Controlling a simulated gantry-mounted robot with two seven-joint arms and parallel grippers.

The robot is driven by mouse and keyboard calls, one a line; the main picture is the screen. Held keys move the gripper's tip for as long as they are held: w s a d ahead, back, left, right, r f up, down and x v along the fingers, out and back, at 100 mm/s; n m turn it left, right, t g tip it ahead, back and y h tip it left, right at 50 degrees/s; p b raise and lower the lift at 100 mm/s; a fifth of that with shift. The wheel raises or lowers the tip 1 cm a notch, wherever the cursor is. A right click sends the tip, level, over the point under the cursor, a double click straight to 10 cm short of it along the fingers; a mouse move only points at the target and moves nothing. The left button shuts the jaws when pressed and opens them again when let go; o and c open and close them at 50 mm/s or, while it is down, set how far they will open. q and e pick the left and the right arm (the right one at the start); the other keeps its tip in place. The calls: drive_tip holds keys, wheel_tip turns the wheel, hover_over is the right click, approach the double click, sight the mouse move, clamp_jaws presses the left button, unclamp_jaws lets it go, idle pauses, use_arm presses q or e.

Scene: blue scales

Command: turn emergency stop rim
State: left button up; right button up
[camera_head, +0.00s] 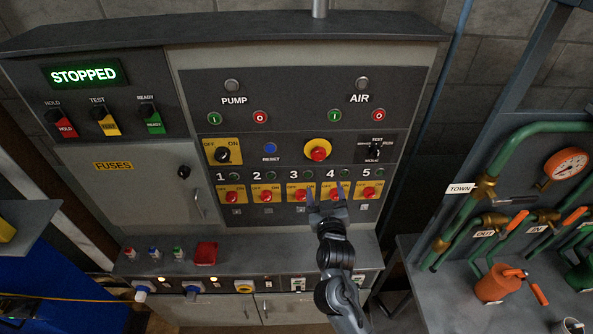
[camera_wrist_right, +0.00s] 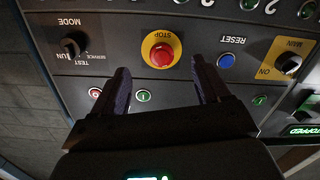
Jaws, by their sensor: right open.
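The emergency stop is a red mushroom button (camera_head: 318,153) in a round yellow rim (camera_head: 317,142), in the middle of the control panel. The right wrist view shows the panel upside down, with the red button (camera_wrist_right: 161,54) and its yellow rim (camera_wrist_right: 160,36) marked STOP. My right gripper (camera_head: 327,196) is open and empty. In the head view it appears just below the stop, over the row of numbered switches. In the wrist view its fingers (camera_wrist_right: 160,75) point toward the button, one to each side, apart from it. My left gripper is not in view.
A blue reset button (camera_head: 270,148) and a main switch (camera_head: 222,155) lie left of the stop, a mode selector (camera_head: 374,150) right. Several red knobs sit below. A green STOPPED display (camera_head: 84,75) is lit. Green pipes (camera_head: 510,155) stand at the right.

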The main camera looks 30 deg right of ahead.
sight(319, 157)
drive_tip(key=shift+m, duration=0.3)
drive_tip(key=w+d+r, duration=0.1)
drive_tip(key=w, duration=0.2)
drive_tip(key=w+d, duration=0.2)
drive_tip(key=w, duration=0.1)
drive_tip(key=w+d+r+p, duration=0.1)
drive_tip(key=w+d, duration=0.1)
drive_tip(key=w, duration=0.1)
drive_tip(key=shift+w+r, duration=0.15)
drive_tip(key=shift+r, duration=0.2)
drive_tip(key=shift+w+d+f, duration=0.1)
drive_tip(key=shift+w+d, duration=0.25)
drive_tip(key=shift+w, duration=0.3)
drive_tip(key=c, duration=1.1)
drive_tip(key=shift+o, duration=0.2)
